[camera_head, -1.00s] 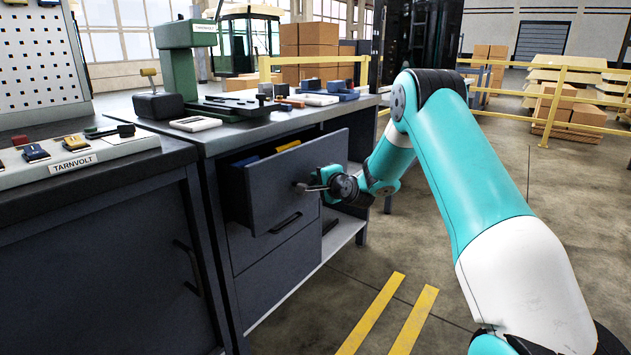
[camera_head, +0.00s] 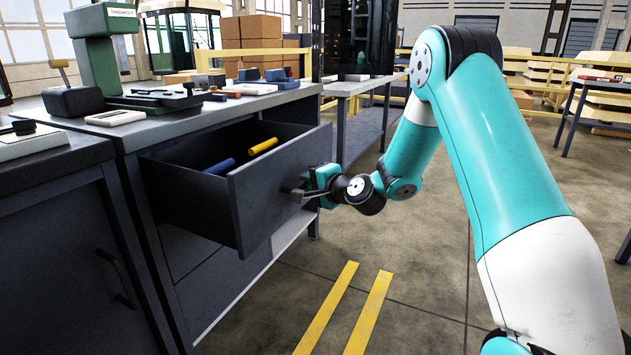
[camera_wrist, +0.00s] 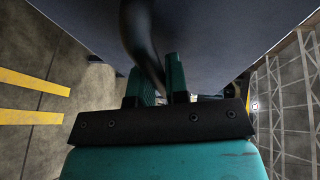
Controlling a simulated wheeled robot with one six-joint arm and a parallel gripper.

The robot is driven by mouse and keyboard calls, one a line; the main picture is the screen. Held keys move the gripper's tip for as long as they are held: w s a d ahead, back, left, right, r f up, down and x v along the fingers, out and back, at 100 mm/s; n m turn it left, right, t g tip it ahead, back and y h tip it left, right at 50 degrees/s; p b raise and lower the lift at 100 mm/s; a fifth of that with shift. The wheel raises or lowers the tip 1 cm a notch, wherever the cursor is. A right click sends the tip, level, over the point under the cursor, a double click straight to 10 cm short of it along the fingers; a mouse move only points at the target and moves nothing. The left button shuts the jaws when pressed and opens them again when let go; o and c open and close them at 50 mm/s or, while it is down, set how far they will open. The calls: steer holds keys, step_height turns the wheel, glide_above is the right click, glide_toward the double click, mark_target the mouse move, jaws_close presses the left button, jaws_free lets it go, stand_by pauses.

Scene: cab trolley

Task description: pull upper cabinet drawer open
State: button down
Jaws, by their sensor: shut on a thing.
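The upper cabinet drawer (camera_head: 281,185) stands well out from the grey workbench cabinet, and its inside is visible in the head view. A blue cylinder (camera_head: 219,166) and a yellow cylinder (camera_head: 263,146) lie in it. My gripper (camera_head: 303,193) is at the drawer's front, shut on the dark bar handle. In the wrist view the handle (camera_wrist: 141,40) runs down between the two teal fingers (camera_wrist: 160,82), against the drawer front (camera_wrist: 215,40). The handle is mostly hidden by my gripper in the head view.
A lower drawer (camera_head: 220,285) below is closed. A cabinet door with a handle (camera_head: 118,278) is at the left. Tools and a green press (camera_head: 97,60) stand on the worktop. The floor in front, with yellow stripes (camera_head: 330,308), is clear.

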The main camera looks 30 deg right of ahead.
steer(key=shift+s+d, duration=0.2)
steer(key=shift+s, duration=0.2)
steer(key=c, duration=1.1)
jaws_free()
steer(key=shift+c, duration=0.2)
steer(key=b+v, duration=0.8)
steer(key=v, duration=0.9)
steer(key=shift+s, duration=0.15)
